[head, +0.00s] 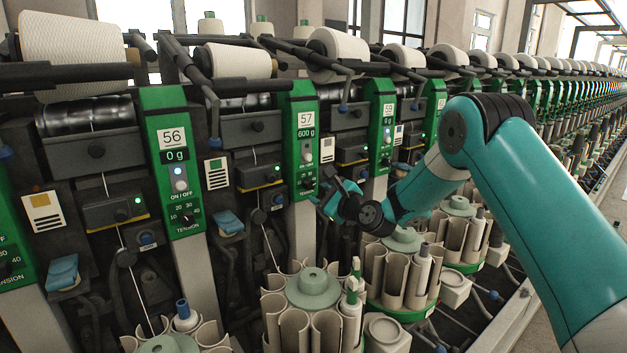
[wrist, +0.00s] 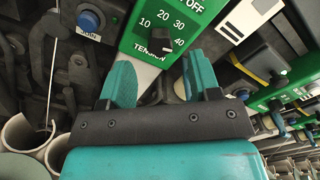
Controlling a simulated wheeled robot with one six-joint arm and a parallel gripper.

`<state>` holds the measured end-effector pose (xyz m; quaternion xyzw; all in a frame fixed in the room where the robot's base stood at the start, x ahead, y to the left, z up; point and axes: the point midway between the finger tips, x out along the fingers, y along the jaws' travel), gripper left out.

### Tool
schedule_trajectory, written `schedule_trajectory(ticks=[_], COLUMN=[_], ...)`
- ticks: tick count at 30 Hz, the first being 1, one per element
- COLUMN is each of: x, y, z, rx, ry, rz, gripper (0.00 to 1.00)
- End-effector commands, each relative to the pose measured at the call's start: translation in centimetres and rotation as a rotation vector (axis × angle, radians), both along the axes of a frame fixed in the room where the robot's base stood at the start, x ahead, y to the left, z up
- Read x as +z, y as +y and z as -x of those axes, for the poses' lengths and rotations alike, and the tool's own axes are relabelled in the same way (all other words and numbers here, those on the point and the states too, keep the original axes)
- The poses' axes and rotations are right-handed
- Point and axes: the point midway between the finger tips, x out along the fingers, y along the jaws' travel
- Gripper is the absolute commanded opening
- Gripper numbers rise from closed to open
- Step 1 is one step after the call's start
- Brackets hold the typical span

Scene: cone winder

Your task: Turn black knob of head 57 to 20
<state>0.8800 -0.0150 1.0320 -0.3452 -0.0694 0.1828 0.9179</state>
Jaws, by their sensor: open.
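Head 57's green panel (head: 304,118) stands in the middle of the head view, with its display reading 600 g. Its black knob (head: 307,183) is low on the panel. In the wrist view the knob (wrist: 161,39) shows above the TENSION label, ringed by 10, 20, 30 and 40. I cannot make out clearly which number it points to. My gripper (wrist: 158,62) is open, its two teal fingers apart and empty. The knob lies ahead of the gap between the fingertips, apart from both. In the head view my gripper (head: 326,196) is just right of the panel's lower end.
A blue button (wrist: 89,20) lies left of the panel in the wrist view. A bobbin carousel (head: 312,290) stands below, and yarn runs down between panels.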

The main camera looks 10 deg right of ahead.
Motion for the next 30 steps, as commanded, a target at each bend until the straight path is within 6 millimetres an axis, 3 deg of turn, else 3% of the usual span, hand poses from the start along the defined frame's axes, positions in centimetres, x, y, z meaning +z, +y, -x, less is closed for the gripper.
schedule_trajectory(ticks=[7,19,26,30], x=[0.0,0.0,0.0,-0.1], y=[1.3,1.6,1.5,1.5], z=[-3.1,-3.8,-3.8,-3.8], rx=[0.001,-0.001,-0.001,-0.001], ry=[0.0,0.001,0.001,0.001], rz=[0.001,0.0,0.001,0.002], gripper=[0.57,0.57,0.08,0.08])
